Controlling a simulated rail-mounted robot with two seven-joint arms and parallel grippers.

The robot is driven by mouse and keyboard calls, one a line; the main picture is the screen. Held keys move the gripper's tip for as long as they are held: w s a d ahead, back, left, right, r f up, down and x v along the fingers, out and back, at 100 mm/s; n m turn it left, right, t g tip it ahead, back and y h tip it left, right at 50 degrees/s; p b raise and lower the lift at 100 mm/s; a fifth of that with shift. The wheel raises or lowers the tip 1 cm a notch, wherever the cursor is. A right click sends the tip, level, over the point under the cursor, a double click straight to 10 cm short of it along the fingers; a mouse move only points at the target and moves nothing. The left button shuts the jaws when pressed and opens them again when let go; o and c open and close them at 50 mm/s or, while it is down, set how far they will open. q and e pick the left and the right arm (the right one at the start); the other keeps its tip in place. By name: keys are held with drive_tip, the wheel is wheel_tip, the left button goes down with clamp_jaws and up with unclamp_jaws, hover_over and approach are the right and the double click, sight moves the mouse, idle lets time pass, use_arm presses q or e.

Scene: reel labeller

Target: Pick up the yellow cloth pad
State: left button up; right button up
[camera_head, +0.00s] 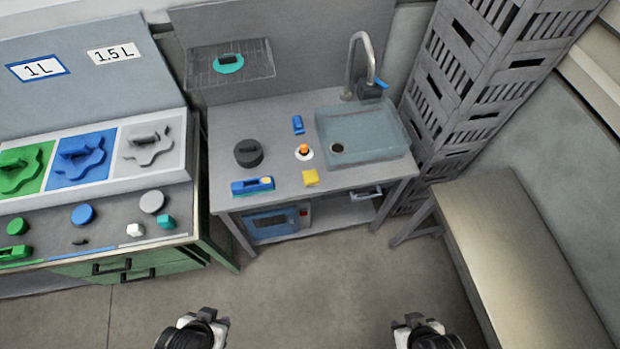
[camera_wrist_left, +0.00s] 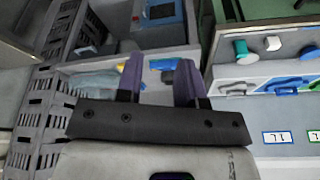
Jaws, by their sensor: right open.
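The yellow cloth pad (camera_head: 311,178) lies flat near the front edge of the grey sink table (camera_head: 290,205) in the head view, left of the sink. My left gripper (camera_head: 196,322) is at the bottom of the head view, well short of the table. Its two purple fingers (camera_wrist_left: 160,85) stand apart with nothing held. My right gripper (camera_head: 420,324) is open and empty, also at the bottom, to the right, away from the table.
Near the pad are a blue device (camera_head: 252,186), an orange-topped white item (camera_head: 304,152), a dark round knob-like object (camera_head: 248,152) and a small blue item (camera_head: 298,125). The sink (camera_head: 360,135) is right. A bench (camera_head: 520,260) stands right, a green-drawer cabinet (camera_head: 120,265) left. Floor between is clear.

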use_arm(q)
drive_tip(key=o, duration=0.5)
drive_tip(key=shift+d, duration=0.2)
drive_tip(key=o, duration=0.6)
drive_tip(key=shift+o, duration=0.5)
drive_tip(key=shift+a, duration=0.15)
